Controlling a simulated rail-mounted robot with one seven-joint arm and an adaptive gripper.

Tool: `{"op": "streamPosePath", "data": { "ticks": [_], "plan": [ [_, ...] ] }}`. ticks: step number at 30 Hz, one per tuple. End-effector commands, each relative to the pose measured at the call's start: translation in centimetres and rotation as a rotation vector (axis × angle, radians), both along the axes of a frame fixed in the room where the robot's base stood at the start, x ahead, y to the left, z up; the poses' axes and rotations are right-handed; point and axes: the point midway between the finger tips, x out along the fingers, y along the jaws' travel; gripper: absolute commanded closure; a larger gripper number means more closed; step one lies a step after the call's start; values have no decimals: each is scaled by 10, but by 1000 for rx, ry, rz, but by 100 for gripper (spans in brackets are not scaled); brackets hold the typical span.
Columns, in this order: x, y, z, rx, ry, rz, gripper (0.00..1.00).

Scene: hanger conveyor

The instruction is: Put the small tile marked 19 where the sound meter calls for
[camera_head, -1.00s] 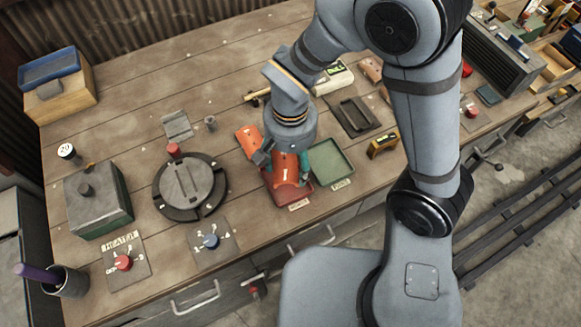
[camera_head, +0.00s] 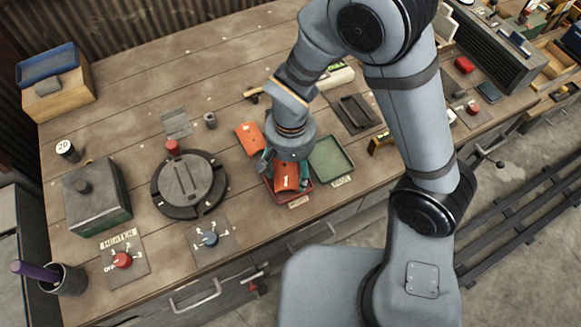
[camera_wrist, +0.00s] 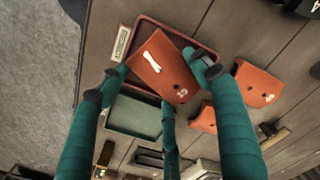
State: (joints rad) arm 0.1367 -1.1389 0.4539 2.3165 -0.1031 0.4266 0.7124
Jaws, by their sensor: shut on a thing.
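My gripper (camera_head: 286,172) has teal fingers and is shut on an orange tile (camera_wrist: 158,66). The tile has a white bar-like mark and a small number that looks like 19 in the wrist view. It is at the red tray (camera_head: 294,202), inside its outline; I cannot tell whether it touches the bottom. The fingers partly hide it in the head view. The green tray (camera_head: 332,162) beside it looks empty. A pale device with a green display (camera_head: 338,78) is behind my arm; I cannot tell whether it is the sound meter, and its reading is not legible.
Another orange tile (camera_head: 250,138) lies left of the gripper. A yellow device (camera_head: 381,143) stands right of the green tray.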

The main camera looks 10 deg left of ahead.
Motion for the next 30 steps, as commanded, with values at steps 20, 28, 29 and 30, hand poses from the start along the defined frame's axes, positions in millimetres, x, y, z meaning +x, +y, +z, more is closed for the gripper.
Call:
{"op": "streamPosePath", "data": {
  "ticks": [20,28,29,30],
  "plan": [
    [0,0,-2,0,0,0,18],
    [0,0,9,-1,1,1,18],
    [0,0,13,-1,1,1,18],
    [0,0,18,-1,1,1,18]
  ]
}}
